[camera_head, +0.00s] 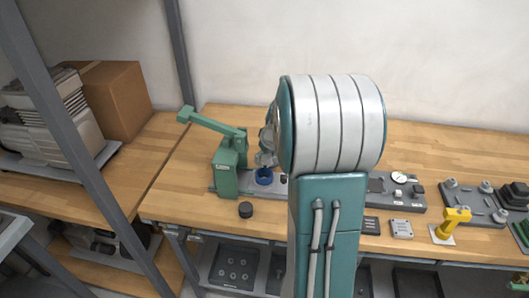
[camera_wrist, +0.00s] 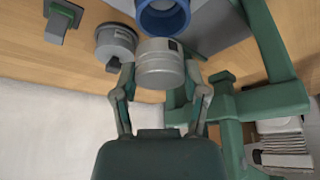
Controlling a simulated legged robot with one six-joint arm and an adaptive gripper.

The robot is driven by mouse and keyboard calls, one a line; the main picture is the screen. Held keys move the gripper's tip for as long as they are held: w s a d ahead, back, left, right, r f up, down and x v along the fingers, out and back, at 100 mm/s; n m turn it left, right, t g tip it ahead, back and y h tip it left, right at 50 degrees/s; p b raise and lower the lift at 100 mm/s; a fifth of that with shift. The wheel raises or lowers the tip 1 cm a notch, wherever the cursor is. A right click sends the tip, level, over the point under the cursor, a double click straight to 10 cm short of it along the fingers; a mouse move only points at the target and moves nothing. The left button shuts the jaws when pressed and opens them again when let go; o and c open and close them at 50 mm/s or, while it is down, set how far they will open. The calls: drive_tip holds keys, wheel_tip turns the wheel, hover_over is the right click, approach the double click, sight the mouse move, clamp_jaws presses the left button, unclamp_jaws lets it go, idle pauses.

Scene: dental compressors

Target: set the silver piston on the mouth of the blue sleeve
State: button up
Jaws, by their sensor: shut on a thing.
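My gripper (camera_wrist: 160,78) is shut on the silver piston (camera_wrist: 160,62), with one finger on each side of it in the wrist view. The blue sleeve (camera_wrist: 163,18) is just beyond the piston in the wrist view, its open mouth partly cut off by the top edge. There my gripper (camera_head: 265,159) is just above the sleeve, largely hidden by my arm. I cannot tell whether piston and sleeve touch.
The green press (camera_head: 227,172), with its raised lever, stands close left of the sleeve. A black round part (camera_head: 245,210) lies near the bench's front edge. A grey cylinder (camera_wrist: 115,42) is beside the piston in the wrist view. A yellow part (camera_head: 452,222) stands farther right.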

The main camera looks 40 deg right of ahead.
drive_tip(key=shift+a+f, duration=0.2)
drive_tip(key=shift+f, duration=0.45)
drive_tip(key=shift+a+f, duration=0.15)
drive_tip(key=shift+f, duration=0.5)
drive_tip(key=shift+d, duration=0.1)
drive_tip(key=shift+d+f, duration=0.15)
drive_tip(key=shift+f, duration=0.75)
idle(1.3)
drive_tip(key=o, duration=1.3)
drive_tip(key=shift+c, duration=0.2)
